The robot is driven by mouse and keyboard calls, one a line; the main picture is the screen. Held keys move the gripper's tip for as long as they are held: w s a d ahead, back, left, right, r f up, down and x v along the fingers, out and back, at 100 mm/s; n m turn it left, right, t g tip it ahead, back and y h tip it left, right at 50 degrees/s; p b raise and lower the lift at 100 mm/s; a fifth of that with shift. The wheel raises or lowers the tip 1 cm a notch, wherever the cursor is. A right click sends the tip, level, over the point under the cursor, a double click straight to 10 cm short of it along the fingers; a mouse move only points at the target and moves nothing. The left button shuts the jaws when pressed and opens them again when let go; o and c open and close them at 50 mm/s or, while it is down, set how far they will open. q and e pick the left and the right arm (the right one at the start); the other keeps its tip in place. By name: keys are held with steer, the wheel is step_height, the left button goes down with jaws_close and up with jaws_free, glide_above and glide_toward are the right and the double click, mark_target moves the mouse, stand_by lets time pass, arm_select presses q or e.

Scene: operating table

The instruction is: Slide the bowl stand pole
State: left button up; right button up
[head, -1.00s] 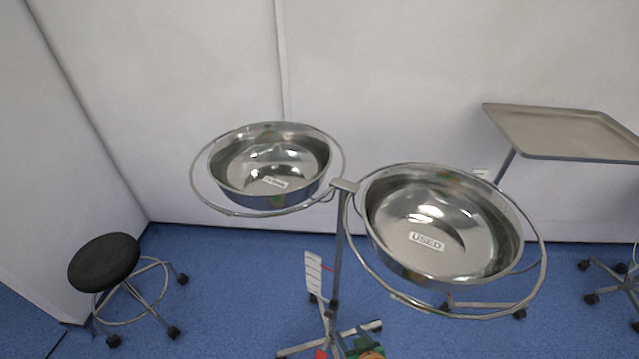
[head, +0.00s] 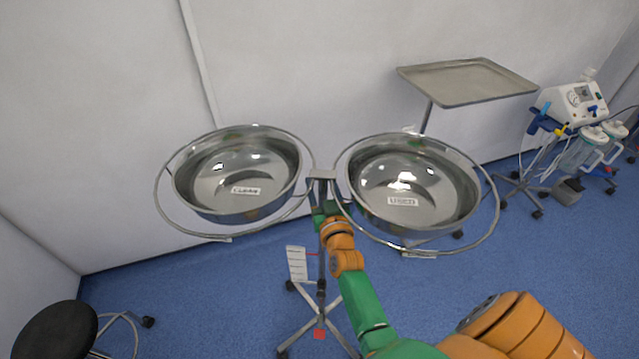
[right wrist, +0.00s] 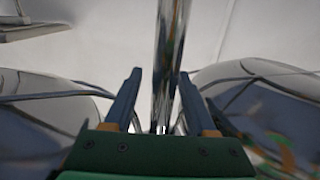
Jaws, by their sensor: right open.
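The bowl stand holds two steel bowls in wire rings, a left bowl labelled CLEAN (head: 235,175) and a right bowl labelled USED (head: 415,185). Its thin pole (head: 321,265) drops from the bracket between the rings to a wheeled base. My right arm reaches up the middle in the head view, with the right gripper (head: 326,210) just below the bracket, partly hidden. In the right wrist view the shiny pole (right wrist: 168,60) stands upright between the two open fingers of my right gripper (right wrist: 160,95). My left gripper is not in view.
A grey instrument tray (head: 465,82) on a stand is at the back right. A medical suction machine (head: 575,105) stands further right. A black stool (head: 58,330) is at the lower left. The blue floor (head: 210,310) around the stand's base is mostly clear.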

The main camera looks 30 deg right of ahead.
steer(key=shift+w, duration=0.25)
steer(key=shift+s, duration=0.1)
jaws_close()
stand_by(1.2)
